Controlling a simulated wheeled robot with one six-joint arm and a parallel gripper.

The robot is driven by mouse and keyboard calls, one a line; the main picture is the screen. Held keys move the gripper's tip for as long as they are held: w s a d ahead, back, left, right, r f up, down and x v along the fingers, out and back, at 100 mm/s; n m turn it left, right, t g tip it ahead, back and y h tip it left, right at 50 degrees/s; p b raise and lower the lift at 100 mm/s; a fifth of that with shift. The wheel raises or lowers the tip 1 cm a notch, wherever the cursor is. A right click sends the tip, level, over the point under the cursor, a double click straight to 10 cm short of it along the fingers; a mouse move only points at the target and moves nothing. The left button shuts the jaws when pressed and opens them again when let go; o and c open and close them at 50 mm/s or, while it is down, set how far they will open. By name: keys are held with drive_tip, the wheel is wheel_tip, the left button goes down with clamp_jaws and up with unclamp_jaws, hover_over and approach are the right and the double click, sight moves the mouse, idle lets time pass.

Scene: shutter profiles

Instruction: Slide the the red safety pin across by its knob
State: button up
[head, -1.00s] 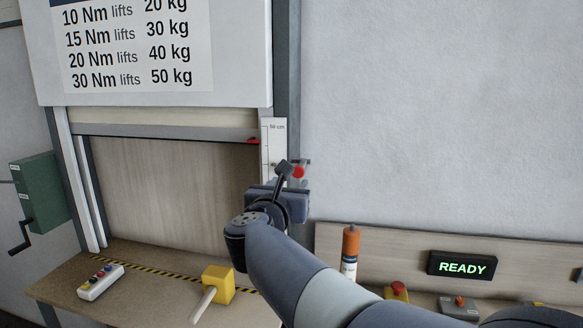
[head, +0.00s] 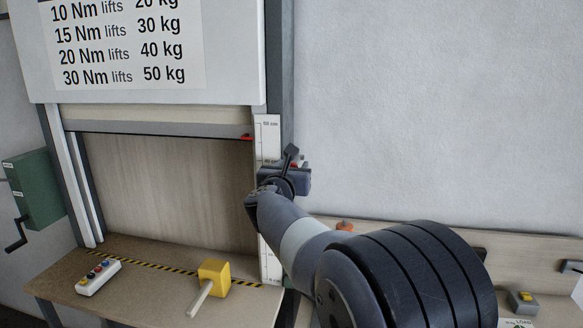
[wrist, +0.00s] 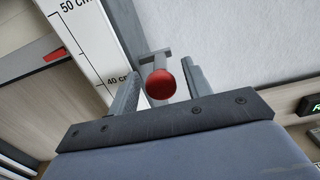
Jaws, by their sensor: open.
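The red knob (wrist: 160,84) of the safety pin shows in the wrist view, between the two fingers of my open gripper (wrist: 160,88), with a gap on either side. Behind it is a grey metal bracket (wrist: 153,56). I cannot tell whether the knob lies fully within the finger depth. In the head view my gripper (head: 300,163) is by the right-hand post of the shutter, and my own wrist hides most of the pin; only a small bit of red shows beside it.
A white centimetre scale (head: 267,140) runs along the post, left of my gripper. The shutter's bottom bar (head: 160,130) has a red pointer (head: 246,137). Below stand a yellow block with a handle (head: 214,273) and a button box (head: 98,277). A green crank box (head: 38,188) hangs at left.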

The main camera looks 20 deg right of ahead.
drive_tip(key=shift+c, duration=0.6)
clamp_jaws()
drive_tip(key=w+a, duration=0.2)
drive_tip(key=a, duration=0.1)
drive_tip(key=shift+w+a, duration=0.2)
drive_tip(key=shift+a, duration=0.1)
drive_tip(key=shift+o, duration=0.6)
unclamp_jaws()
drive_tip(key=shift+a, duration=0.1)
